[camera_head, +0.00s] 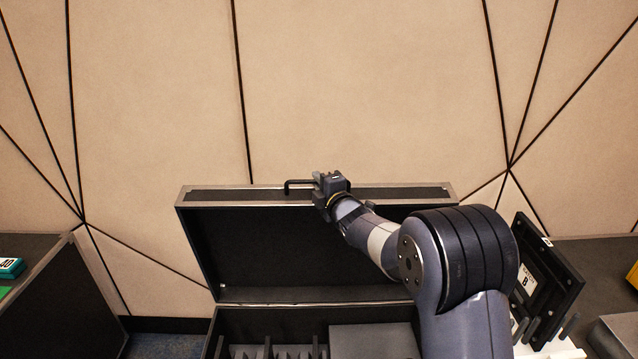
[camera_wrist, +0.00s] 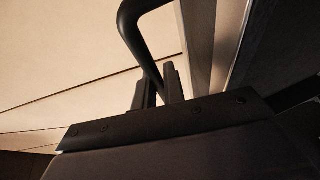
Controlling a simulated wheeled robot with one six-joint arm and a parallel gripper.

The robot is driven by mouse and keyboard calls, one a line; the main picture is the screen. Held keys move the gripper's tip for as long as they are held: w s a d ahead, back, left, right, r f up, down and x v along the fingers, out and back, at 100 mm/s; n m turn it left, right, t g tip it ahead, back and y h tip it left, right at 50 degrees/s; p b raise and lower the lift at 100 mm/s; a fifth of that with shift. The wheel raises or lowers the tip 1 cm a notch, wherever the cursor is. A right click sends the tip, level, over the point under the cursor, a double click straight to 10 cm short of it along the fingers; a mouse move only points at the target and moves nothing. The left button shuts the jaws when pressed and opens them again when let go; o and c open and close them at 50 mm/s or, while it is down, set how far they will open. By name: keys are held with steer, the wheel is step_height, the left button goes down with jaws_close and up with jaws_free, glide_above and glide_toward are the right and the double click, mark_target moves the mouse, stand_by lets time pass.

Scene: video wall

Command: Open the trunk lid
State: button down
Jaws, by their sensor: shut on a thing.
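The black trunk (camera_head: 213,328) has silver metal edges. Its lid (camera_head: 260,250) stands raised, close to upright, hinged along the back of the trunk body. A black bar handle (camera_head: 300,182) sits on the lid's upper edge. My gripper (camera_head: 320,181) is at the right part of this handle, shut on it. In the wrist view, the dark handle (camera_wrist: 133,28) runs down to between the two fingertips (camera_wrist: 158,85). My arm hides the right part of the lid and of the trunk body.
Inside the trunk are grey slotted dividers (camera_head: 270,350) and a flat grey block (camera_head: 375,342). A dark case (camera_head: 70,300) stands at left with a teal item (camera_head: 10,268) on top. A black panel (camera_head: 550,280) leans at right. A beige panelled wall (camera_head: 350,90) is behind.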

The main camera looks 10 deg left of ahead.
steer(key=shift+s+d+f+b, duration=0.1)
steer(key=shift+s+f+b, duration=0.4)
steer(key=shift+b, duration=0.6)
steer(key=s+d+t+y+b, duration=0.1)
steer(key=s+d+b, duration=0.1)
steer(key=s+b, duration=0.6)
steer(key=b, duration=0.4)
steer(key=shift+f+n, duration=0.4)
steer(key=shift+w, duration=0.1)
steer(key=c, duration=1.5)
jaws_free()
steer(key=b+v, duration=0.1)
steer(key=v, duration=1)
steer(key=shift+a, duration=0.1)
